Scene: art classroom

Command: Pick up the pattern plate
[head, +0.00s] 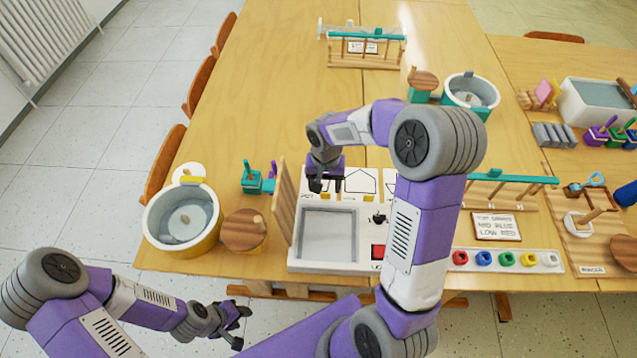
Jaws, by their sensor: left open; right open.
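A white pattern board (364,188) with black outline shapes, one like a house, stands upright along the back of a white box-like machine (296,258). Which outline panel is the pattern plate, I cannot tell; small yellow tabs show below the panels. My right gripper (318,186) is open, pointing down at the left part of this board and covering some of it. Contact cannot be told. My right arm hides the machine's right side. My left gripper (240,318) is open and empty, low in front of the table's near edge, away from the board.
The machine has a grey recessed window (328,235) and a wooden flap (284,205) on its left. A round tub (160,237) and wooden disc (243,232) stand further left. A strip of coloured paint pots (506,260) lies right.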

